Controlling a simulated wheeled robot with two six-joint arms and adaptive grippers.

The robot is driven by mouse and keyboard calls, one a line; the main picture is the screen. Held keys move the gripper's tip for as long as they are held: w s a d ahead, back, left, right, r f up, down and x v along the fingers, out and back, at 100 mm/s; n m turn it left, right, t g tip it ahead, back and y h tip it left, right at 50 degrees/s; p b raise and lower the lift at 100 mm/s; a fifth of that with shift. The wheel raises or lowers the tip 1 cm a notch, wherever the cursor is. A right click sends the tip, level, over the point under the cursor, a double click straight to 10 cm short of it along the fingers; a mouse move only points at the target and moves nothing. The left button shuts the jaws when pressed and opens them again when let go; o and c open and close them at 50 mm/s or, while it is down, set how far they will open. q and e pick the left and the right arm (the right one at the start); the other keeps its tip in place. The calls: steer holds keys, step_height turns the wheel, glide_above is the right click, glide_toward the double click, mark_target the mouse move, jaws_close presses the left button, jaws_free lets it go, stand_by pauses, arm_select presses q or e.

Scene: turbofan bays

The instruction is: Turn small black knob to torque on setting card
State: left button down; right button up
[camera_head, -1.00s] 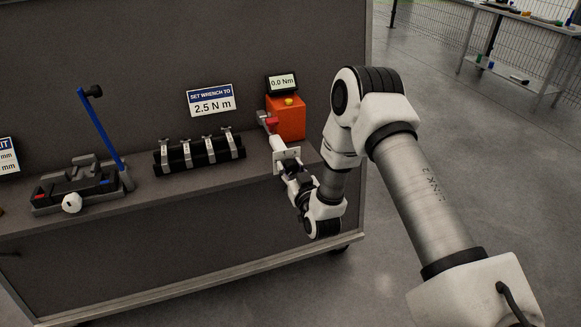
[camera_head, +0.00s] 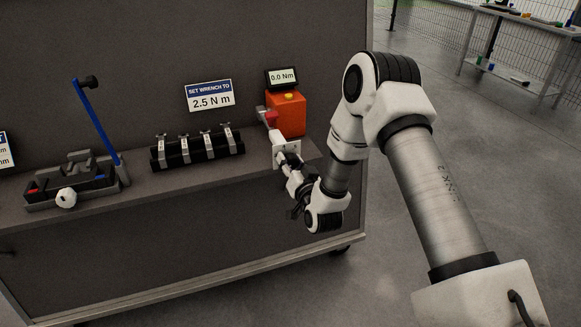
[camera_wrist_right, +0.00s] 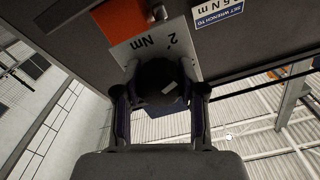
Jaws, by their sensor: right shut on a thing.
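The setting card (camera_head: 209,96) stands at the back of the bench and reads "SET WRENCH TO 2.5 N m"; part of it shows in the right wrist view (camera_wrist_right: 217,12). The small black knob (camera_wrist_right: 160,88) is a dark round piece with a pale mark, in front of a white plate (camera_wrist_right: 128,50) lettered "2" and "Nm", with the part between unclear. My right gripper (camera_wrist_right: 160,92) is shut on the knob, one finger on each side. In the head view the right gripper (camera_head: 286,163) is at the plate, where the knob is hidden. My left gripper is out of view.
An orange box (camera_head: 288,115) with a display (camera_head: 282,78) reading 0.0 Nm stands behind the plate. A black rack (camera_head: 197,150) with several silver clamps and a black fixture (camera_head: 75,180) with a blue lever (camera_head: 97,122) stand left. The bench front edge is close below.

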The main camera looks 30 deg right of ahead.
steer(key=shift+m+b, duration=0.5)
steer(key=shift+m, duration=0.3)
steer(key=shift+r, duration=0.1)
steer(key=o, duration=1.2)
steer(key=shift+c, duration=0.2)
steer(key=shift+s, duration=0.3)
steer(key=v, duration=1.1)
steer(key=shift+s, duration=0.15)
